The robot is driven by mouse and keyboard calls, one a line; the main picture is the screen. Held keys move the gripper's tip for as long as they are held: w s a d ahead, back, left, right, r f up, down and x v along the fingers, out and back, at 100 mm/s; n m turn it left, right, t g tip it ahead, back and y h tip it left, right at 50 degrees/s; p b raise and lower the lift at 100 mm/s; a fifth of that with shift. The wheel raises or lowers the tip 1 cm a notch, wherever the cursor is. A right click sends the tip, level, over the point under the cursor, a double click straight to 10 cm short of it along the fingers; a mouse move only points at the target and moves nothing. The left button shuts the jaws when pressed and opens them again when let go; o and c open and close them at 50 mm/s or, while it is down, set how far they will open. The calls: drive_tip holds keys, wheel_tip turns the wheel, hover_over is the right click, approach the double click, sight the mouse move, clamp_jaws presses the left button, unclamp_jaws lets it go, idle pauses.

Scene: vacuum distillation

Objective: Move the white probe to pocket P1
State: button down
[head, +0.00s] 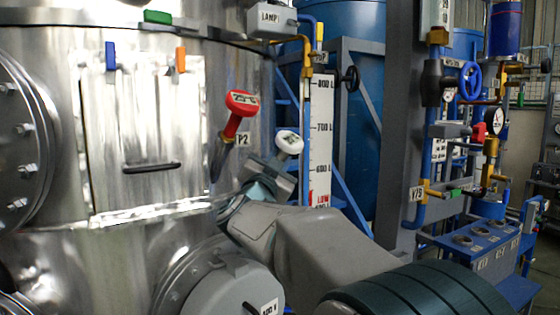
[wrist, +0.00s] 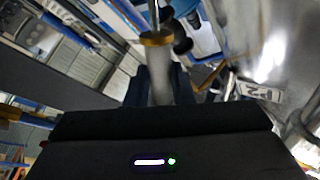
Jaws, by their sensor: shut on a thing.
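The white probe (head: 288,142), with a white head and a display, is in my gripper (head: 268,182) in front of the steel vessel. It is tilted, and its head points up and to the right. My gripper is shut on its stem below the head. In the wrist view, a grey stem with a brass collar (wrist: 157,40) stands between the dark fingers of my gripper (wrist: 160,88). The probe's lower end is hidden. I see no P1 label; P1 may be hidden behind my arm.
A red-headed probe (head: 242,103) sits in the vessel (head: 215,60) beside the P2 label (head: 243,139), close to the left of the white probe. A level scale (head: 320,130) stands to the right. The vessel has a handled door (head: 145,130). Pipes and valves fill the right side.

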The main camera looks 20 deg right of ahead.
drive_tip(key=shift+w+a+f+b, duration=0.2)
drive_tip(key=shift+w+f+b, duration=0.3)
drive_tip(key=shift+f, duration=0.3)
drive_tip(key=shift+w+a+f+b, duration=0.2)
drive_tip(key=shift+w+f+b, duration=0.3)
drive_tip(key=shift+f, duration=0.25)
drive_tip(key=c, duration=1.2)
unclamp_jaws()
drive_tip(key=shift+o, duration=0.2)
drive_tip(key=shift+f, duration=0.1)
